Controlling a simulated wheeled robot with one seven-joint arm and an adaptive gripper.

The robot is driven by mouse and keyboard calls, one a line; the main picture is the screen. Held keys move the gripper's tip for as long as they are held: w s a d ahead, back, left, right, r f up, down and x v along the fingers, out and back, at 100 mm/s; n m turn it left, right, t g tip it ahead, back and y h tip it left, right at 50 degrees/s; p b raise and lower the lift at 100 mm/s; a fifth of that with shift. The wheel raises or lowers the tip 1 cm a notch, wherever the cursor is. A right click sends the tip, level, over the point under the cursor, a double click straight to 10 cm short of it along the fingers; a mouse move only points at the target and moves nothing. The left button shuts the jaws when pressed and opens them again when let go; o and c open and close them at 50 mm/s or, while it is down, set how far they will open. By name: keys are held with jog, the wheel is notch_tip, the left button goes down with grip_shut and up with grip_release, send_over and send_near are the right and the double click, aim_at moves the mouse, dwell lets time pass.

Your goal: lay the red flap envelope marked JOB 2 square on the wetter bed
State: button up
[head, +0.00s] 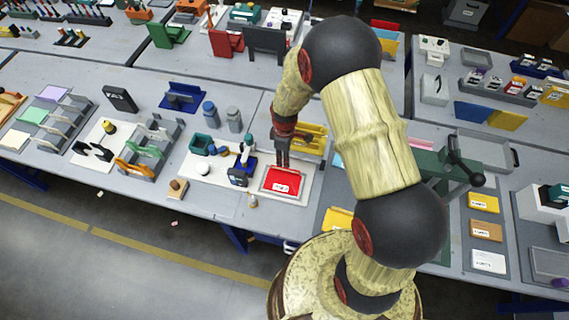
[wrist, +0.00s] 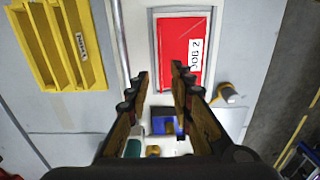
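The red envelope (head: 282,181), labelled JOB 2, lies flat inside the pale frame of the wetter bed (head: 264,192), near the table's front edge. In the wrist view the envelope (wrist: 180,50) looks roughly parallel to the bed's rim (wrist: 154,45). Its lower end is partly hidden by a fingertip there. My gripper (head: 281,163) points down over the bed's back left part. In the wrist view my gripper (wrist: 160,75) is open, with a clear gap between the fingertips and nothing between them. I cannot tell the exact height of the tips above the envelope.
A yellow slotted rack (wrist: 65,45) stands behind the bed. A blue and dark device (head: 238,176) and a teal container (head: 200,145) stand to its left. A small wooden-handled tool (wrist: 228,92) lies close to the bed, near the table's front edge.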

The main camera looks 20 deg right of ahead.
jog(key=s+r+m+t, duration=0.1)
jog(key=s+r+m, duration=0.1)
jog(key=r, duration=1.1)
jog(key=s+r+m+t, duration=0.2)
jog(key=r, duration=1)
jog(key=s+r+m+t, duration=0.2)
jog(key=s+r+m, duration=0.5)
jog(key=s+r, duration=0.8)
jog(key=s, duration=0.2)
jog(key=shift+s+r+t, duration=0.2)
jog(key=shift+s+t, duration=0.1)
jog(key=shift+t, duration=0.1)
jog(key=shift+s, duration=0.1)
